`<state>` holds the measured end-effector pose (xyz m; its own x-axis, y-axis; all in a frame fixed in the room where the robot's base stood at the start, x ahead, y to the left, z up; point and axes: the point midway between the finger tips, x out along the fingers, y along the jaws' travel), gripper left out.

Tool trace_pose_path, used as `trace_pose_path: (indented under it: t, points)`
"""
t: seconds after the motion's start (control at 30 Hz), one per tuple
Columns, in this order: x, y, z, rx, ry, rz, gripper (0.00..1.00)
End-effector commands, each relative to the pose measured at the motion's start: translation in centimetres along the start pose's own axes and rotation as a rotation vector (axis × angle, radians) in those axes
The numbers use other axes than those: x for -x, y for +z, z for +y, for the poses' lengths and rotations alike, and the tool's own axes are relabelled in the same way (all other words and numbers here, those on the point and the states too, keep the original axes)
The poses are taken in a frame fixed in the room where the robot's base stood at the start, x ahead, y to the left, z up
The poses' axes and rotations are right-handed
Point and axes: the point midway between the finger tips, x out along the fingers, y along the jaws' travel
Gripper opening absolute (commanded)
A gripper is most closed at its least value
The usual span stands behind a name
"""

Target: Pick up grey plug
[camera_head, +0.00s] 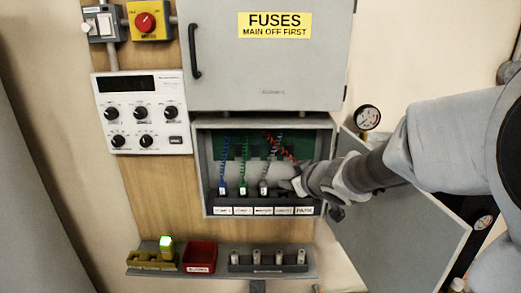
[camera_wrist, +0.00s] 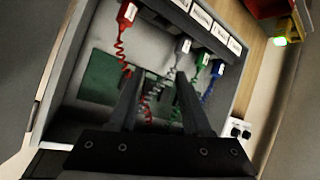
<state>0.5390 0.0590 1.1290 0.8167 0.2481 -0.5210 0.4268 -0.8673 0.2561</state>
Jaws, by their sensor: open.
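The grey plug (camera_head: 263,188) stands in the row at the front of the open lower box, above a white label, with a grey coiled cord behind it. In the wrist view the grey plug (camera_wrist: 184,46) is just beyond the right fingertip, and its coiled cord passes between the fingers. My gripper (camera_head: 297,187) reaches into the box from the right, to the right of the grey plug. In the wrist view my gripper (camera_wrist: 157,82) is open, its two fingers apart, with no plug between them.
A blue plug (camera_head: 222,188) and a green plug (camera_head: 242,187) stand left of the grey one. The box door (camera_head: 400,220) hangs open at right. A shelf with a red bin (camera_head: 200,256) is below.

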Motion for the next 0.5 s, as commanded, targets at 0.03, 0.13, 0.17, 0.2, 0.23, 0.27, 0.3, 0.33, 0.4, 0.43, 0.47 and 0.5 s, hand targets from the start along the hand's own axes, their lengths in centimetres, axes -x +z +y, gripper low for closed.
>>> trace_pose_path:
  t: [0.03,0.13,0.17,0.2,0.23,0.27,0.3,0.33,0.4,0.43,0.47,0.5]
  points:
    - [-1.3,0.8,-0.1,-0.012,-0.037,0.009,0.48]
    - [-3.2,1.6,-0.7,-0.031,-0.114,0.049,0.48]
    - [-3.7,1.9,-0.9,-0.039,-0.137,0.061,0.48]
    - [-4.3,2.2,-1.1,-0.049,-0.166,0.080,0.48]
    - [-4.7,2.4,-1.2,-0.058,-0.187,0.093,0.48]
    - [-5.1,2.6,-1.4,-0.066,-0.206,0.106,0.48]
    - [-5.5,2.8,-1.6,-0.078,-0.230,0.124,0.48]
    - [-5.7,2.9,-1.7,-0.084,-0.247,0.137,0.48]
    - [-6.2,3.1,-1.9,-0.101,-0.278,0.163,0.48]
    - [-6.3,3.1,-1.9,-0.107,-0.289,0.174,0.48]
    - [-6.4,3.2,-2.0,-0.111,-0.299,0.182,0.48]
    - [-6.5,3.2,-2.1,-0.116,-0.309,0.191,0.48]
